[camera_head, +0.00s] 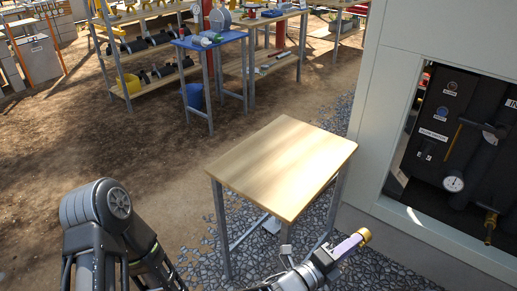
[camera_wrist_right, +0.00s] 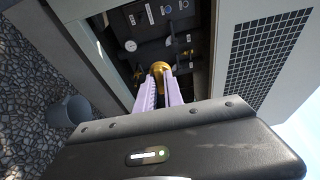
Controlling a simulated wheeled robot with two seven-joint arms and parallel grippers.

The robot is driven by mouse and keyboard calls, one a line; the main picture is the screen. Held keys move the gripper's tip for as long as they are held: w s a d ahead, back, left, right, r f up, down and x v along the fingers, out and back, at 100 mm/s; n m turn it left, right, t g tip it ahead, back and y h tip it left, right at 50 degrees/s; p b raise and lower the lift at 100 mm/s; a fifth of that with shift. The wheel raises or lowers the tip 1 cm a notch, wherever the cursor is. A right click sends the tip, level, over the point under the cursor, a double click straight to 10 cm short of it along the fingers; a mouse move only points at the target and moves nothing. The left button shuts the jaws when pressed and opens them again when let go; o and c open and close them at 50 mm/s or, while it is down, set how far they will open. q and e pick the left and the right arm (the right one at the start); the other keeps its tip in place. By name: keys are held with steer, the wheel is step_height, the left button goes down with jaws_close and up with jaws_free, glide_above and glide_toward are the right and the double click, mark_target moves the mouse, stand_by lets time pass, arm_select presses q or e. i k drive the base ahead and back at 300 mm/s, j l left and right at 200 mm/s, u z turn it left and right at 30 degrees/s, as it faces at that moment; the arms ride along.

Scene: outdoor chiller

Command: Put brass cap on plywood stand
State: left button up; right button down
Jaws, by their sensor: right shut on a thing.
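The brass cap (camera_head: 364,235) is held at the tip of my right gripper (camera_head: 350,246), whose pale lilac fingers are shut on it. The cap also shows in the right wrist view (camera_wrist_right: 160,68), between the ends of the two fingers (camera_wrist_right: 159,88). The plywood stand (camera_head: 283,160) has a light wooden top on grey metal legs, and its top is bare. The cap is to the right of the stand's front corner, apart from the top. My left arm comes in at the lower left of the head view, but its gripper is out of view.
The chiller cabinet (camera_head: 400,60) stands at the right, its open bay showing a gauge (camera_head: 453,183) and pipes. Gravel (camera_head: 390,275) lies under the stand. A blue table (camera_head: 208,38) and shelves stand at the back.

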mark_target(282, 159)
steer(key=i+j, duration=0.2)
steer(key=j, duration=0.2)
steer(key=i+j+z, duration=0.15)
steer(key=j, duration=0.2)
steer(key=i+j, duration=0.2)
steer(key=j, duration=0.2)
steer(key=i+j+z, duration=0.1)
steer(key=j, duration=0.3)
steer(key=i+j+z, duration=0.1)
steer(key=j, duration=0.3)
steer(key=i+j, duration=0.25)
steer(key=j, duration=0.15)
steer(key=i+j+z, duration=0.1)
steer(key=j, duration=0.35)
steer(key=i+j, duration=0.15)
steer(key=j, duration=0.25)
steer(key=z, duration=0.05)
